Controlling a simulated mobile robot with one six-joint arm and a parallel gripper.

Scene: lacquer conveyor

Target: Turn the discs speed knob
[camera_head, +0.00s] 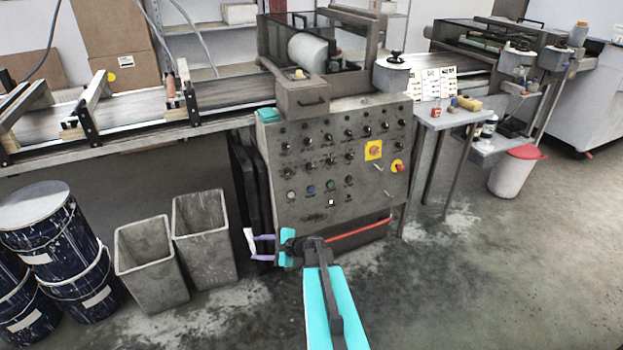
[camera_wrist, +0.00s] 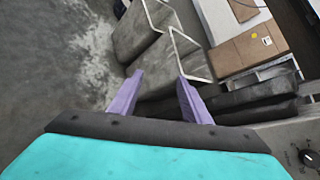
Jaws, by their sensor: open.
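The grey control panel (camera_head: 285,211) of the machine stands in the middle of the head view, with several small black knobs in rows. The labels are too small to read, so I cannot tell which is the discs speed knob. My gripper (camera_head: 251,247) is at the panel's lower left, apart from the knobs, with its purple fingers pointing left. In the wrist view my gripper (camera_wrist: 160,77) is open with nothing between the fingers.
Two grey bins (camera_head: 152,268) and dark blue drums (camera_head: 50,232) stand at the left. A red bar (camera_head: 360,229) runs along the panel's lower edge. A yellow-backed switch (camera_head: 373,150) and a red button (camera_head: 398,166) sit at its right. The front floor is clear.

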